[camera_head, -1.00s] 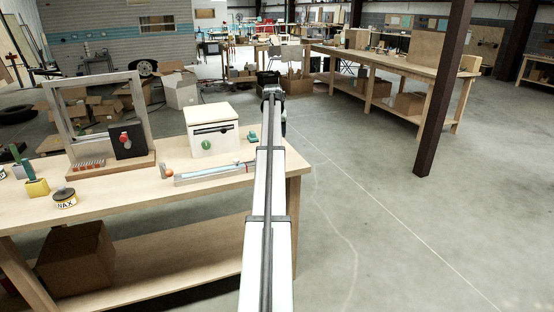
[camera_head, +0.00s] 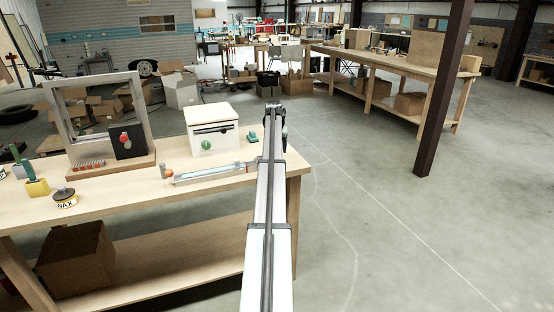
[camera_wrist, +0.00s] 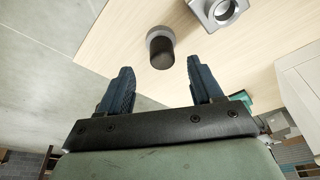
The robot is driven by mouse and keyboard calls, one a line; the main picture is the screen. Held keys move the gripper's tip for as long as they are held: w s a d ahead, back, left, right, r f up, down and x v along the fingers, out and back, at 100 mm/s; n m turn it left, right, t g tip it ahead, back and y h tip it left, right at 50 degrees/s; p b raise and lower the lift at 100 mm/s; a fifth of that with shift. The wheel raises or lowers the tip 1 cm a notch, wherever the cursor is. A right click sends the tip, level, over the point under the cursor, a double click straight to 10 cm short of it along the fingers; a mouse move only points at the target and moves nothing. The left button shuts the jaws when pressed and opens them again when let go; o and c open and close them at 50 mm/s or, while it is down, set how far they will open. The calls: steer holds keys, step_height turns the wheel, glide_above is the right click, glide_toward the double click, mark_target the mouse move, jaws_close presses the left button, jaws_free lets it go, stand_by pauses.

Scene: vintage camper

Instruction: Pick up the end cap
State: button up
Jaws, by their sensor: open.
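A short dark cylinder with a lighter grey rim (camera_wrist: 160,48) stands on the pale wooden tabletop in the wrist view; it looks like the end cap. My gripper (camera_wrist: 159,67) is open and empty, with its two dark blue fingers on either side of the cylinder's line. The cylinder shows between and just beyond the fingertips, apart from both. A grey square block with a round hole (camera_wrist: 222,11) sits close by at the upper right. In the head view my arm reaches over the workbench's right end, and I cannot make out the cylinder or fingertips there.
On the workbench (camera_head: 120,205) stand a white box (camera_head: 212,128), a metal frame (camera_head: 143,110), a black box with a red knob (camera_head: 128,141), a long tray (camera_head: 205,174) and a wax tin (camera_head: 65,198). Open floor (camera_head: 370,220) lies right of the bench.

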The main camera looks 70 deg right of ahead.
steer(key=shift+x, duration=2.7)
steer(key=shift+w+d, duration=0.1)
steer(key=shift+w, duration=0.05)
steer(key=shift+c, duration=0.4)
steer(key=c, duration=1)
